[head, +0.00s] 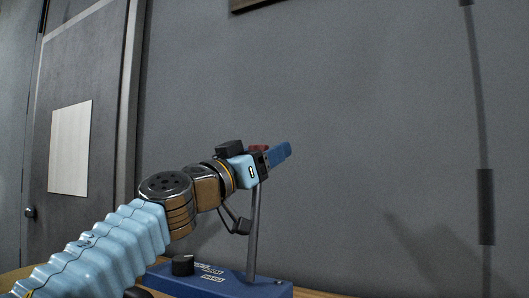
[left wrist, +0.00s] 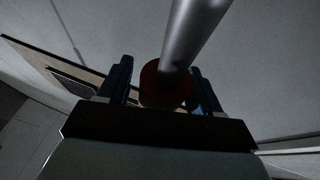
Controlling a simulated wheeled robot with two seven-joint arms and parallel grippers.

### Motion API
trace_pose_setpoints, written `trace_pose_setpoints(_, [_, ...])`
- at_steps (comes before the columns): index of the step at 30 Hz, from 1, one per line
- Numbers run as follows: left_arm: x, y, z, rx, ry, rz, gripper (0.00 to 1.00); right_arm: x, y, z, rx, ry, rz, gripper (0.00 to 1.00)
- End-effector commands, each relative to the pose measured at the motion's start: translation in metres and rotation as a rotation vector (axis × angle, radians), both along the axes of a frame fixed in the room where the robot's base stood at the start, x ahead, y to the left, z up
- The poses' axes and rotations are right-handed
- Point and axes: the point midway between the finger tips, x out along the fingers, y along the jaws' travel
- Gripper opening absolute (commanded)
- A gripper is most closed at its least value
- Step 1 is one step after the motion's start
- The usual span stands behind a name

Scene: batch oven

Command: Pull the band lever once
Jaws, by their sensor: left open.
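The band lever is a grey rod (head: 253,235) standing nearly upright on a blue base (head: 220,283), with a red knob (head: 259,148) at its top. My left gripper (head: 280,154) is at the height of the knob and hides part of the rod's top. In the left wrist view the dark red knob (left wrist: 163,88) sits between the two fingers, and the rod (left wrist: 192,30) runs away from it toward the top edge. The fingers are apart, one on each side of the knob; I cannot tell whether either touches it. My right gripper is not in view.
The base carries a black dial (head: 182,265) and white lettering. It stands on a wooden surface (head: 310,293). A grey wall (head: 380,120) is behind, with a door (head: 105,90) bearing a pale panel (head: 70,148) at the left.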

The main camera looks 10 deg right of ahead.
Motion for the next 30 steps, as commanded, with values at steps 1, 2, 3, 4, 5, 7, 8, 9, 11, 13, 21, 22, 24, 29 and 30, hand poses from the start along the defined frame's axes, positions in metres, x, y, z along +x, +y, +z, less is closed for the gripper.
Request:
trace_pose_setpoints(1, [0.000, 0.000, 0.000, 0.000, 0.000, 0.000, 0.65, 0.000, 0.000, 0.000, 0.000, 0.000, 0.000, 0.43])
trace_pose_setpoints(2, [0.000, 0.000, 0.000, 0.000, 0.000, 0.000, 0.61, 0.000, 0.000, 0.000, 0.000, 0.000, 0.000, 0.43])
trace_pose_setpoints(3, [0.000, 0.000, 0.000, 0.000, 0.000, 0.000, 0.55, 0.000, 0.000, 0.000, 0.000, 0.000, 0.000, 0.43])
trace_pose_setpoints(4, [0.000, 0.000, 0.000, 0.000, 0.000, 0.000, 0.51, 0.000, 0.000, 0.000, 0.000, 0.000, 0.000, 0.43])
trace_pose_setpoints(5, [0.000, 0.000, 0.000, 0.000, 0.000, 0.000, 0.46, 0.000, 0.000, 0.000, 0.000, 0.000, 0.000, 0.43])
trace_pose_setpoints(7, [0.000, 0.000, 0.000, 0.000, 0.000, 0.000, 0.35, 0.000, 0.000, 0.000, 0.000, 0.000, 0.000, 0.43])
trace_pose_setpoints(8, [0.000, 0.000, 0.000, 0.000, 0.000, 0.000, 0.31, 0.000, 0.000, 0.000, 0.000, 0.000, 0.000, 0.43])
trace_pose_setpoints(9, [0.000, 0.000, 0.000, 0.000, 0.000, 0.000, 0.25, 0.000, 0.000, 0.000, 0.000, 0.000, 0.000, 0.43])
trace_pose_setpoints(11, [0.000, 0.000, 0.000, 0.000, 0.000, 0.000, 0.16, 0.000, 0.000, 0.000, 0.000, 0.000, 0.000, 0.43])
trace_pose_setpoints(13, [0.000, 0.000, 0.000, 0.000, 0.000, 0.000, 0.05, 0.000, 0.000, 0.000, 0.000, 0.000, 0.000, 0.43])
trace_pose_setpoints(21, [-0.006, 0.004, -0.005, -0.019, -0.025, -0.003, 0.00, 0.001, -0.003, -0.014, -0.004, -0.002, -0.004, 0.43])
trace_pose_setpoints(22, [-0.009, 0.005, -0.005, -0.027, -0.037, -0.003, 0.00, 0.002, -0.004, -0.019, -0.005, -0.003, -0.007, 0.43])
trace_pose_setpoints(24, [-0.015, 0.010, -0.005, -0.045, -0.064, -0.003, 0.00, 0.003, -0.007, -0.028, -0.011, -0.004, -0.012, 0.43])
trace_pose_setpoints(29, [-0.023, 0.015, 0.001, -0.069, -0.099, -0.001, 0.00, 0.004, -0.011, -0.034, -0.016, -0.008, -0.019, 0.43])
trace_pose_setpoints(30, [-0.023, 0.016, 0.002, -0.069, -0.102, 0.000, 0.00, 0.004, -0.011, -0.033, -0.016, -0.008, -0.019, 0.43])
